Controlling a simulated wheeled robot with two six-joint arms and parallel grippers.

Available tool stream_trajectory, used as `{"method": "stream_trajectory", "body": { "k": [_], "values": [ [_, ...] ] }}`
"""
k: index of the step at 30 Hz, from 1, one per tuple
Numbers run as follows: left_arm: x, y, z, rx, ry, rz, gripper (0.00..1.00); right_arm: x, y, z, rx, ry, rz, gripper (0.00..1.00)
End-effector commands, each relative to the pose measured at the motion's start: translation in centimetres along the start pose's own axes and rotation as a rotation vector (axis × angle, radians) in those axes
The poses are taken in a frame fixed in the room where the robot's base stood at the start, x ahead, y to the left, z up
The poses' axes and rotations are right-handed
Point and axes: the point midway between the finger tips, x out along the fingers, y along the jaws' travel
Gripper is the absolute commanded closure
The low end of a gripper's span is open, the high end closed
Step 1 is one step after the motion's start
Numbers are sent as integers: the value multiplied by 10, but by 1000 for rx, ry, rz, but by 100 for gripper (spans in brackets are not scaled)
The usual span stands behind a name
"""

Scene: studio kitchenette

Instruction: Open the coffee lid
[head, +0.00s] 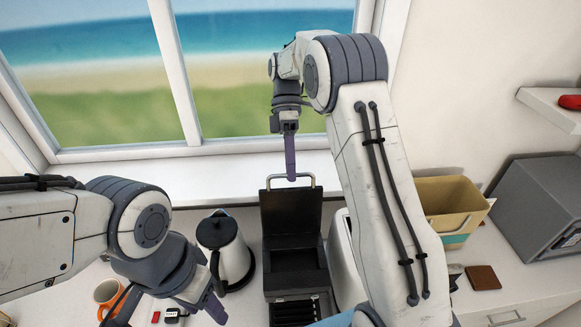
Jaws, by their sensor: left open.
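A black appliance (300,265), which I take to be the coffee machine, stands on the counter below the window. Its lid (291,215) is raised and stands up at the back, with a metal handle (291,181) at its top edge. My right gripper (291,172) points down at the handle, its purple fingertip overlapping it in the picture. I see it edge-on, so I cannot tell the gap between its fingers or whether it touches the handle. My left gripper (212,305) is open at the lower left, apart from the appliance.
A white and black kettle (226,250) stands just left of the appliance, close to my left gripper. A yellow and teal bin (449,207) and a grey box (542,206) stand at the right.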

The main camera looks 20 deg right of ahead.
Motion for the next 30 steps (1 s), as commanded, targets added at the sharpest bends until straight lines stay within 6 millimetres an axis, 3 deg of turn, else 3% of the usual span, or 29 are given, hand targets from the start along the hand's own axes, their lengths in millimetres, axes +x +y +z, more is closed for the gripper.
{"method": "stream_trajectory", "body": {
  "k": [9, 16, 30],
  "values": [
    [6, 0, 0, 0, 0, 0, 50, -3, -2, 0, 0, 1, 3, 58],
    [29, -2, 1, 1, 1, 0, 50, -28, -24, -1, -2, 1, 8, 58],
    [10, -1, 0, 0, 1, 0, 50, -42, -101, 77, 3, 2, 2, 58]
  ]
}}
